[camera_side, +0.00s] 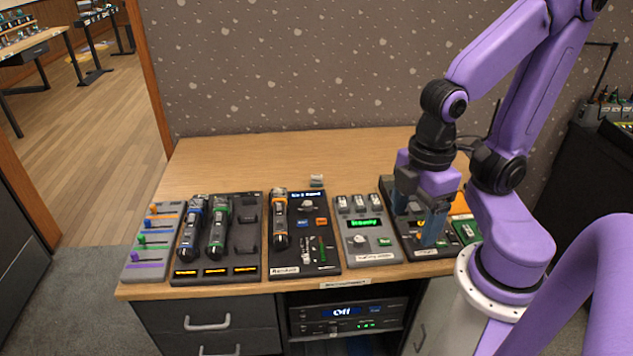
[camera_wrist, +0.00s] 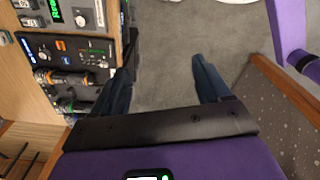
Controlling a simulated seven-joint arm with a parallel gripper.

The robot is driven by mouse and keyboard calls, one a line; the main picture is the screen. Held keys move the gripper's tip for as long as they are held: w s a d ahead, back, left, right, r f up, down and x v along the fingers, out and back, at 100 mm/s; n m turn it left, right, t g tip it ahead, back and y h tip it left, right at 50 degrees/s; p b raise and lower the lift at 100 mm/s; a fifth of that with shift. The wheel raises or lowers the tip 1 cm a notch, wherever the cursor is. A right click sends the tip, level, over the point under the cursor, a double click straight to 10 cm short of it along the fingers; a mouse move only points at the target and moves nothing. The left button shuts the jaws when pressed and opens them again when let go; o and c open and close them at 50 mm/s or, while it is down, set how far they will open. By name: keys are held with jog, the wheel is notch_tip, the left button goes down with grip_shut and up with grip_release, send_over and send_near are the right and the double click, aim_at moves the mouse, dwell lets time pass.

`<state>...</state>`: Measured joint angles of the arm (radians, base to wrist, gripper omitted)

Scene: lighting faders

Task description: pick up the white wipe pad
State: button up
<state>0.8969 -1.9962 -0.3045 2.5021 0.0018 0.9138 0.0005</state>
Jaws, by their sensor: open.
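A small pale block (camera_side: 317,181) lies on the bare wood behind the middle consoles in the side view. It looks white with a grey-teal part and may be the wipe pad, but it is too small to be sure. My gripper (camera_side: 417,214) is open, pointing down over the right-hand console, well to the right of the block. In the wrist view my gripper (camera_wrist: 162,66) has its two dark blue fingers spread apart, with only grey floor seen between them. I cannot make out the pad in the wrist view.
The wooden desk (camera_side: 240,160) has free room at the back. Along its front stand a fader board (camera_side: 152,243), a rack with microphones (camera_side: 218,238), a black panel with an orange-banded microphone (camera_side: 280,220), and a grey console with a green display (camera_side: 365,235). A wall rises behind.

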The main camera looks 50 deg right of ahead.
jog(key=w+a+f+m+t, duration=0.15)
jog(key=w+m, duration=0.55)
jog(key=w, duration=0.8)
jog(key=m+t+h, duration=0.1)
jog(key=m+h, duration=0.3)
jog(key=m, duration=1.2)
send_over(317, 175)
jog(key=s+a, duration=0.4)
jog(key=a, duration=0.1)
notch_tip(317, 175, down, 12)
jog(key=r, duration=0.1)
jog(key=x, duration=1.7)
jog(key=shift+a, duration=0.2)
jog(key=c, duration=1.1)
